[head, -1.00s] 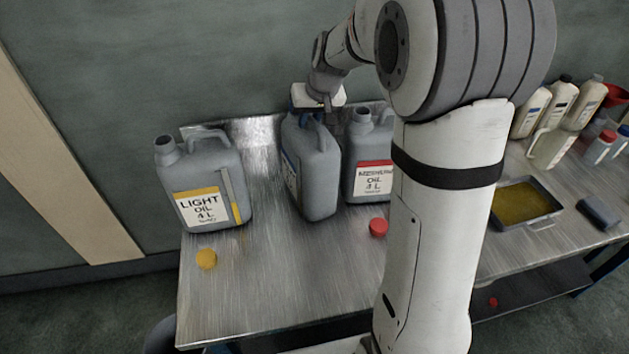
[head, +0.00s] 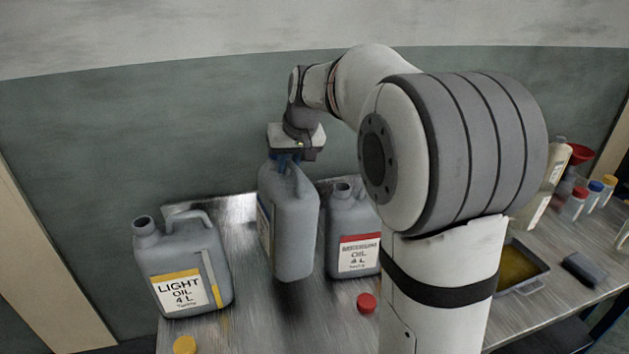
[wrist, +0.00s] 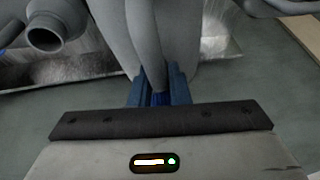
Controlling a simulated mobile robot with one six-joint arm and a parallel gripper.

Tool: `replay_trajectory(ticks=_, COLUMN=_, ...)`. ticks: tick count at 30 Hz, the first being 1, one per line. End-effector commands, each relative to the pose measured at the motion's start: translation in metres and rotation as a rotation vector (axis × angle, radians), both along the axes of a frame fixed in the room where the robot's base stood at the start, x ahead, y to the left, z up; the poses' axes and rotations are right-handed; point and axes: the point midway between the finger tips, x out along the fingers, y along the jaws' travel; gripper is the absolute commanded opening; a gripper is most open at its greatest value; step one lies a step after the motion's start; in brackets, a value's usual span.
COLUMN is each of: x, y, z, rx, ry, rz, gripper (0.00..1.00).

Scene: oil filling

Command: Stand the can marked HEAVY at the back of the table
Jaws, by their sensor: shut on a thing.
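My gripper (head: 285,157) is shut on the handle of a grey can (head: 291,235). The can's label is seen nearly edge-on, with blue on it, and I cannot read its word. The can hangs upright, a little above the metal table (head: 240,335), with a dark shadow under it. In the wrist view the blue fingers (wrist: 158,90) grip the can's handle (wrist: 145,45). The can marked LIGHT (head: 184,270), with a yellow label, stands to its left. A can with a red label (head: 353,235), apparently MEDIUM, stands close on its right.
A yellow cap (head: 185,345) and a red cap (head: 366,302) lie on the table in front. An oil tray (head: 520,268), a dark block (head: 584,268) and several bottles stand at the right. The wall closes off the back. My arm hides part of the table.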

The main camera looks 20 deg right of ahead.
Motion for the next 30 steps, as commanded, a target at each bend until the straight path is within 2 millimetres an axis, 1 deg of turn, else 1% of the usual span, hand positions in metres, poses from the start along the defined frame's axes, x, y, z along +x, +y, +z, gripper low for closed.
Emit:
replay_trajectory(ticks=1, x=0.001, y=0.0, z=0.009, rx=0.0, ry=-0.011, rz=-0.001, gripper=0.0)
replay_trajectory(ticks=3, x=0.001, y=0.0, z=0.012, rx=0.001, ry=-0.011, rz=-0.002, gripper=0.0)
replay_trajectory(ticks=8, x=0.006, y=-0.003, z=0.015, rx=-0.001, ry=-0.007, rz=-0.019, gripper=0.0)
replay_trajectory(ticks=11, x=0.015, y=-0.008, z=0.016, rx=-0.006, ry=-0.002, rz=-0.055, gripper=0.0)
replay_trajectory(ticks=17, x=0.048, y=-0.029, z=0.017, rx=-0.02, ry=0.01, rz=-0.192, gripper=0.0)
replay_trajectory(ticks=24, x=0.091, y=-0.06, z=0.016, rx=-0.04, ry=0.006, rz=-0.393, gripper=0.0)
replay_trajectory(ticks=27, x=0.106, y=-0.071, z=0.015, rx=-0.045, ry=0.002, rz=-0.467, gripper=0.0)
replay_trajectory(ticks=30, x=0.116, y=-0.085, z=0.015, rx=-0.051, ry=0.007, rz=-0.529, gripper=0.0)
